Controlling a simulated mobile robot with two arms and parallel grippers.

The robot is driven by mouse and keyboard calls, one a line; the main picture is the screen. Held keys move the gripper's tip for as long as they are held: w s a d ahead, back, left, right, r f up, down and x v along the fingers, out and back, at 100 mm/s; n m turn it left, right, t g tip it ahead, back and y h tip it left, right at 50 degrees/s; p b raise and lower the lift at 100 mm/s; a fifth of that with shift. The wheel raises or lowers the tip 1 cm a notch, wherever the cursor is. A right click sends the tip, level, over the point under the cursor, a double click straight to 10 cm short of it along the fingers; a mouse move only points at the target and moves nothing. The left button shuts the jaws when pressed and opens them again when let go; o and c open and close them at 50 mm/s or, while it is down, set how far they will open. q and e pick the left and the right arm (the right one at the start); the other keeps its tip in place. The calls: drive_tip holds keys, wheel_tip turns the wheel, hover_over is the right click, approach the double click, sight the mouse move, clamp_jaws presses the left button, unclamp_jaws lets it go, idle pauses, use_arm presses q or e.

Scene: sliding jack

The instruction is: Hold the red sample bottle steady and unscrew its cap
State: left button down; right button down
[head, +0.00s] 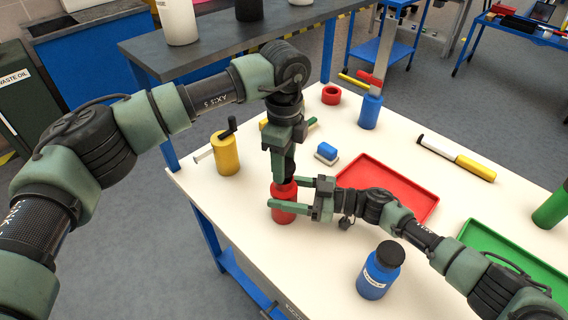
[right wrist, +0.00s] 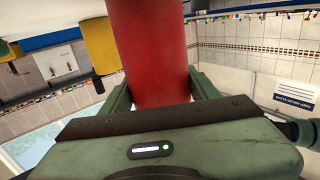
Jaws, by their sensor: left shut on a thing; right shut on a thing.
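The red sample bottle (head: 284,214) stands upright on the white table, near its left front edge. My right gripper (head: 286,194) comes in from the right and is shut on the bottle's body, one finger on each side. In the right wrist view the red body (right wrist: 155,55) fills the space between the fingers. My left gripper (head: 287,165) points straight down from above, over the bottle's top, and is shut on the dark cap. The cap is mostly hidden by the left fingers, so I cannot tell how far it is turned.
A yellow cylinder with a crank (head: 226,155) stands left of the bottle. A blue bottle with black cap (head: 378,270) stands at the front right. A red tray (head: 428,205) lies beyond my right gripper. A blue-white block (head: 326,154) lies behind.

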use_arm(q)
drive_tip(key=shift+r, duration=2)
use_arm(e)
drive_tip(key=shift+c, duration=1.5)
unclamp_jaws()
drive_tip(key=shift+d, duration=0.1)
